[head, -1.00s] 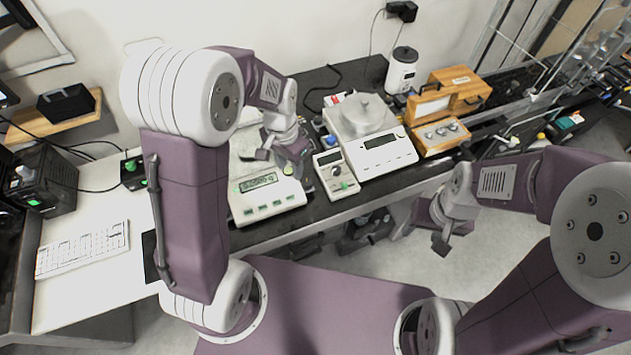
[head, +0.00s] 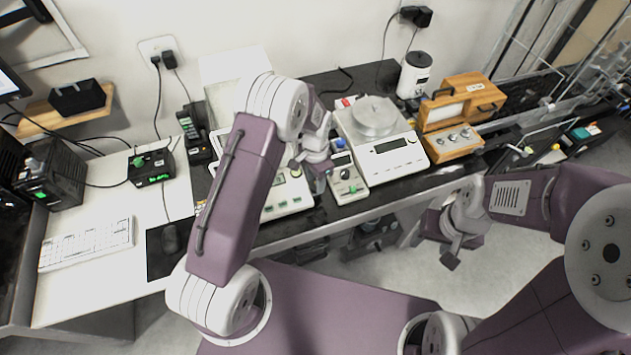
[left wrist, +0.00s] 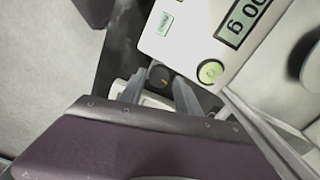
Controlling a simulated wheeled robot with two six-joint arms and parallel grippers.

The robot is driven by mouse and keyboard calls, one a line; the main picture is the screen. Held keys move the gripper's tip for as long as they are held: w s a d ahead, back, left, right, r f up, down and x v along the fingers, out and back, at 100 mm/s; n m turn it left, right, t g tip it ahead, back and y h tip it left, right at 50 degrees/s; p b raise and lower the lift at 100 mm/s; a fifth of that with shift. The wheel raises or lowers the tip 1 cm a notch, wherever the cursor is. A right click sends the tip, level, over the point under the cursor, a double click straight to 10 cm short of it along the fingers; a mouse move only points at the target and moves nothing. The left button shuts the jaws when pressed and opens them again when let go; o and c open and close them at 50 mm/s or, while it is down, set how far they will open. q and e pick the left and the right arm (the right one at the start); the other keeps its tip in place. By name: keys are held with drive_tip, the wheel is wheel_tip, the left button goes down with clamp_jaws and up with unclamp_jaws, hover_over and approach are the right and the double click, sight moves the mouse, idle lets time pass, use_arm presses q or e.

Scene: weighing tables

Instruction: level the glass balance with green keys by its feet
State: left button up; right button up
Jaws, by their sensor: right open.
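The glass balance with green keys (head: 288,200) stands on the dark bench, largely hidden behind my left arm in the head view. In the left wrist view its white housing (left wrist: 185,30) shows part of the display (left wrist: 240,20) and a round green bubble level (left wrist: 210,71); the bubble's position is too small to tell. A dark round foot (left wrist: 160,76) is below the housing corner. My left gripper (head: 319,184) is at the balance's right front corner, its fingers apart on either side of that foot, with no clear contact. My right gripper (head: 449,258) is open and empty before the bench.
A small meter with a knob (head: 347,186) stands close to the right of my left gripper. Beyond it are another white balance (head: 395,160) with a round pan and a wooden weight box (head: 452,142). A keyboard (head: 87,243) lies on the left desk.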

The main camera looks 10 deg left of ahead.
use_arm(q)
drive_tip(key=shift+f, duration=0.6)
clamp_jaws()
drive_tip(key=shift+m, duration=0.6)
unclamp_jaws()
wheel_tip(320, 180, up, 9)
drive_tip(key=shift+b, duration=0.3)
